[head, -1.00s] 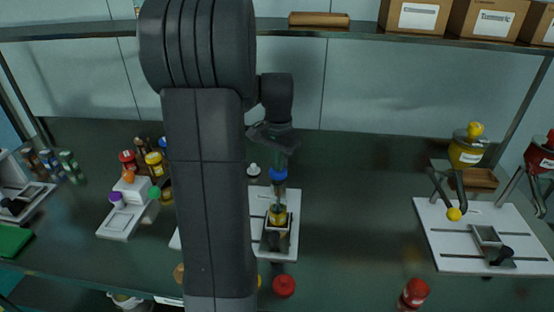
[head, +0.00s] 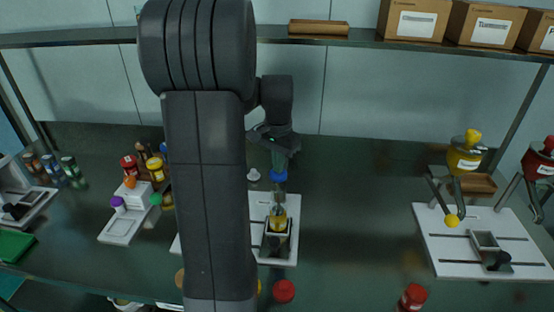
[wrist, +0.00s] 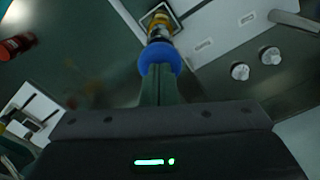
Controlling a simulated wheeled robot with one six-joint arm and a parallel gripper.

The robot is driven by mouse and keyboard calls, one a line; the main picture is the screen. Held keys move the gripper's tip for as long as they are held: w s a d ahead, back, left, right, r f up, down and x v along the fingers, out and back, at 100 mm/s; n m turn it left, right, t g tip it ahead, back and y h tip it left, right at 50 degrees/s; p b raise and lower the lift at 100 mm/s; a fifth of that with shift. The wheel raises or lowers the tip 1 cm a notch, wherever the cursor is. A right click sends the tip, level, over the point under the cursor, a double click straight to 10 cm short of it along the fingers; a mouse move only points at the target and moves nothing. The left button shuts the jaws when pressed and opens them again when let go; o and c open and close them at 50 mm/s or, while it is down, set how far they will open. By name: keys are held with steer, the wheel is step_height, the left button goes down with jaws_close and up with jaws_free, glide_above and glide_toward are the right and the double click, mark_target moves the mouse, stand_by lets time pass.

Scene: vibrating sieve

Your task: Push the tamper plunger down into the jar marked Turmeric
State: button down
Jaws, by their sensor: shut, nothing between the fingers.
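A jar (head: 278,222) with yellow on it stands in the dark holder of a white board (head: 287,203); its label cannot be read. A plunger with a blue knob (head: 279,176) stands over the jar, its shaft reaching down to the jar mouth. My gripper (head: 279,168) is shut, pointing down, with its fingertips at the top of the blue knob. In the wrist view the fingers (wrist: 160,80) end at the blue knob (wrist: 160,57), with the jar (wrist: 158,27) beyond it. Whether they touch the knob is hard to tell.
My arm hides the board's left part. Small jars (head: 155,168) and a white stand (head: 125,222) are at left. A red lid (head: 284,291) lies in front. Another white board (head: 480,260) with a holder is at right. A shelf with boxes (head: 412,20) runs overhead.

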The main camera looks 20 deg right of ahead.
step_height(320, 180, up, 8)
steer(key=p, duration=0.6)
steer(key=shift+r, duration=0.2)
steer(key=shift+s+f, duration=0.1)
stand_by(0.4)
